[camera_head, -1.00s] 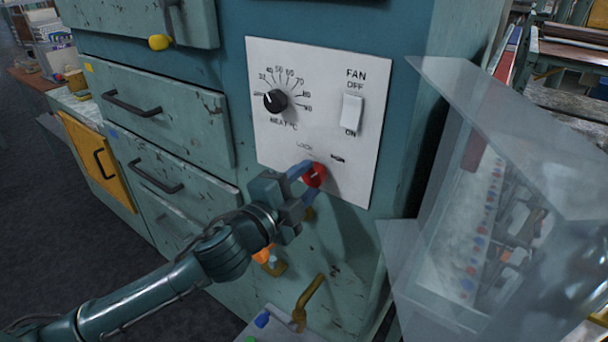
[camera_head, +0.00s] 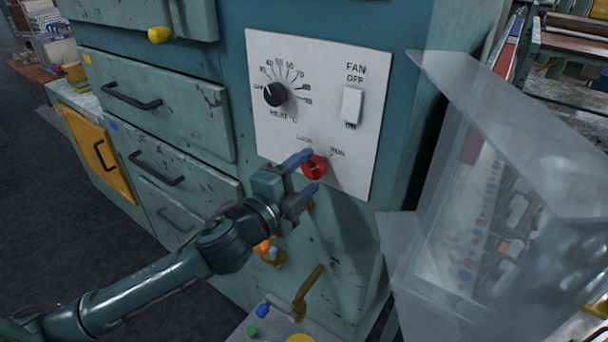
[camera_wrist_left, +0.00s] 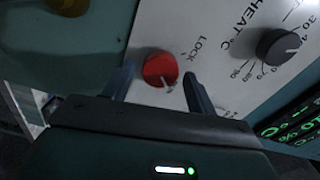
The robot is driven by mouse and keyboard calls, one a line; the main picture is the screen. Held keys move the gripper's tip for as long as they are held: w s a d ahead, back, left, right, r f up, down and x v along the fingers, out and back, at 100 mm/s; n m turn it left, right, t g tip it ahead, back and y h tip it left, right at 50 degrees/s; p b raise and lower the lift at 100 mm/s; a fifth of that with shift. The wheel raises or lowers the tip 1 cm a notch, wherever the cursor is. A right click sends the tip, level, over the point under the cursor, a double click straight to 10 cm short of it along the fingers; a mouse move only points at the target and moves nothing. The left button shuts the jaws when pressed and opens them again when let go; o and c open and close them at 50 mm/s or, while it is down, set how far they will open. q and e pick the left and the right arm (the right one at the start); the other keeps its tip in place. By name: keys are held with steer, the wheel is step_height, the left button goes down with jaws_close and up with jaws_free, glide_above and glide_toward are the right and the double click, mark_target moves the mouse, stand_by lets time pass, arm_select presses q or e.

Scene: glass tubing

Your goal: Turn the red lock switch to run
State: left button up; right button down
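The red lock switch (camera_head: 314,166) is a round knob low on the white control panel (camera_head: 274,133), below the LOCK and RUN labels. My left gripper (camera_head: 310,174) is open at the knob, with one blue finger above it and one below. In the left wrist view the red switch (camera_wrist_left: 160,69) shows between the fingertips of the left gripper (camera_wrist_left: 160,84), with small gaps at both sides. The exact angle is hard to tell. My right gripper is out of view.
A black heat dial (camera_head: 275,95) and a white fan switch (camera_head: 351,105) sit higher on the panel. A clear guard (camera_head: 500,190) stands to the right. A bent brass handle (camera_head: 307,292) sticks up below. Drawers with dark handles (camera_head: 131,99) are at the left.

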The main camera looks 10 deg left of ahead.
arm_select(q)
steer(key=shift+o, duration=0.4)
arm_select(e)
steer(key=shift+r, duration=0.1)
arm_select(q)
steer(key=shift+s, duration=0.1)
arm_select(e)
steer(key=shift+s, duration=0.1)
arm_select(q)
steer(key=shift+s+a+f, duration=0.1)
steer(key=shift+s+a, duration=0.05)
steer(key=shift+s, duration=0.15)
steer(key=b+v, duration=0.1)
steer(key=v, duration=1.1)
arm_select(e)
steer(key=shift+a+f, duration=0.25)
arm_select(q)
steer(key=shift+s+a, duration=0.1)
steer(key=shift+s, duration=0.05)
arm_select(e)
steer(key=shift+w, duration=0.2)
